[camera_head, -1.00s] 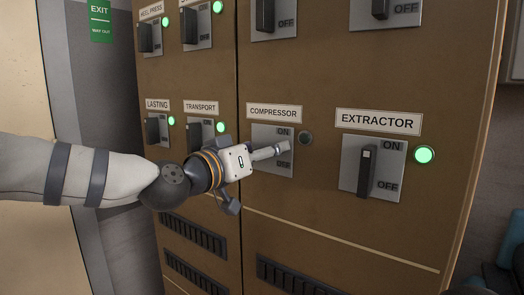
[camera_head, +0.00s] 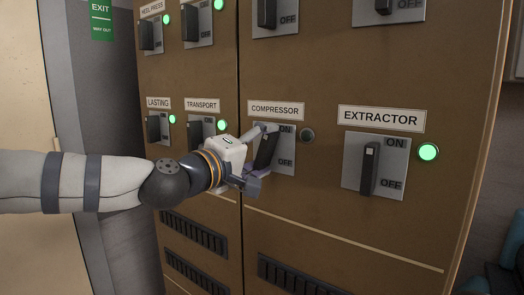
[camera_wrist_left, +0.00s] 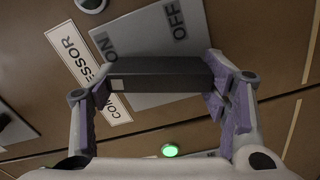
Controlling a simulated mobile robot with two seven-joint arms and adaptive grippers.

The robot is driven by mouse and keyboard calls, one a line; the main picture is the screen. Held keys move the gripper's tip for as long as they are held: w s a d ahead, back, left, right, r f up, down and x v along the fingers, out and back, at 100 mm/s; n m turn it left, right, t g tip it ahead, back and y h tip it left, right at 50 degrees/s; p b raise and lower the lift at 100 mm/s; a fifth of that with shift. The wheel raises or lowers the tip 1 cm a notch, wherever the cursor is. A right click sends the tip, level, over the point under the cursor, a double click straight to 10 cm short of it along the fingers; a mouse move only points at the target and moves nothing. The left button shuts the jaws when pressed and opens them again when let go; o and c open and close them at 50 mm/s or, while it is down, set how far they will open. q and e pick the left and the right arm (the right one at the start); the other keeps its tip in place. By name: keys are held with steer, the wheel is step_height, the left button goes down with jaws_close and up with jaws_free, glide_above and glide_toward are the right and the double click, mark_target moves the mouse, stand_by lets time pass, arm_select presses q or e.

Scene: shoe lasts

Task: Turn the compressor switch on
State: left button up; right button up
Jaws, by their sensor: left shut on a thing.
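The compressor switch is a black lever (camera_head: 267,150) on a grey plate (camera_head: 287,166) below the COMPRESSOR label (camera_head: 276,110). ON is marked at the plate's top and OFF lower down. My left gripper (camera_head: 258,158) is shut on the lever, one finger above it and one below. In the left wrist view the lever (camera_wrist_left: 165,80) spans between the two purple finger pads, its pale-marked end towards ON. The compressor lamp (camera_head: 307,135) beside the plate is dark. The gripper hides part of the lever and plate. My right gripper is not in view.
The extractor switch (camera_head: 369,168) is right of the compressor, with its green lamp (camera_head: 428,152) lit. The transport switch (camera_head: 202,138) and lasting switch (camera_head: 155,129) are to the left, also with lit lamps. More switches are above; vents (camera_head: 193,233) are below.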

arm_select(q)
steer(key=shift+f+n, duration=0.1)
steer(key=shift+n, duration=1.9)
steer(key=o, duration=1.2)
steer(key=shift+c, duration=0.2)
steer(key=v, duration=1.2)
